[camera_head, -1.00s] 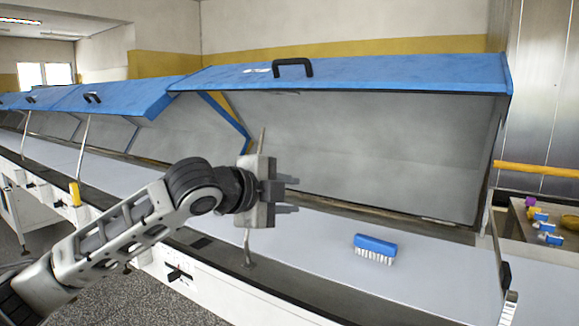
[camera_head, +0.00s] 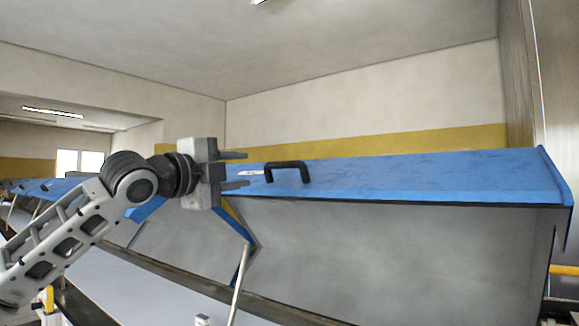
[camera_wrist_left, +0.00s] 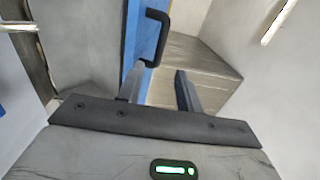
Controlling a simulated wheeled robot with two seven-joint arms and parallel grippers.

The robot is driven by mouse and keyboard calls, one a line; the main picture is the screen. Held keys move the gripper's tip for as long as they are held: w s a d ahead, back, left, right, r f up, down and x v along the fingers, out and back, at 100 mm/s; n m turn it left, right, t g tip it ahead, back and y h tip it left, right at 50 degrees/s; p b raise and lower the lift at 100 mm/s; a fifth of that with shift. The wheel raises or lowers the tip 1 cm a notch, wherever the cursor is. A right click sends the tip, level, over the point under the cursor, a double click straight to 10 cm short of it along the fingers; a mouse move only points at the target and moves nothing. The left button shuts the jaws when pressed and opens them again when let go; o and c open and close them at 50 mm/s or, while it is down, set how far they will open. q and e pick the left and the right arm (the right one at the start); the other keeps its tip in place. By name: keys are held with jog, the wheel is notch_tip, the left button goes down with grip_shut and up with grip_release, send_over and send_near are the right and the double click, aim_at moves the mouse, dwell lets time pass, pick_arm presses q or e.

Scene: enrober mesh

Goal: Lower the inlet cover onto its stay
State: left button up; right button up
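The inlet cover (camera_head: 400,180) is a long blue lid with a grey inner face, standing raised in the head view. Its black bar handle (camera_head: 287,172) is on the blue top face. A pale thin rod (camera_head: 239,285), which looks like the stay, stands below the cover's left end. My left gripper (camera_head: 236,170) is open and empty, just left of the handle at about its height, fingers pointing right. In the left wrist view the handle (camera_wrist_left: 162,38) lies beyond the gap between the two fingers (camera_wrist_left: 158,88), apart from them. My right gripper is not in view.
More blue covers (camera_head: 45,188) run along the line at the far left. A pale belt (camera_head: 110,290) lies below them. A yellow rail (camera_head: 563,270) is at the right edge. The air above the cover is clear.

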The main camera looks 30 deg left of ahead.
aim_at(281, 166)
pick_arm(q)
jog(key=w+p, duration=0.1)
jog(key=w, duration=0.3)
jog(key=w+r+p, duration=0.1)
jog(key=w, duration=0.4)
jog(key=w+d+p, duration=0.1)
jog(key=w+p, duration=0.1)
jog(key=w, duration=0.2)
jog(key=shift+w+d+r, duration=0.1)
jog(key=shift+w+r, duration=0.15)
jog(key=shift+w, duration=0.1)
jog(key=shift+f, duration=0.1)
grip_shut()
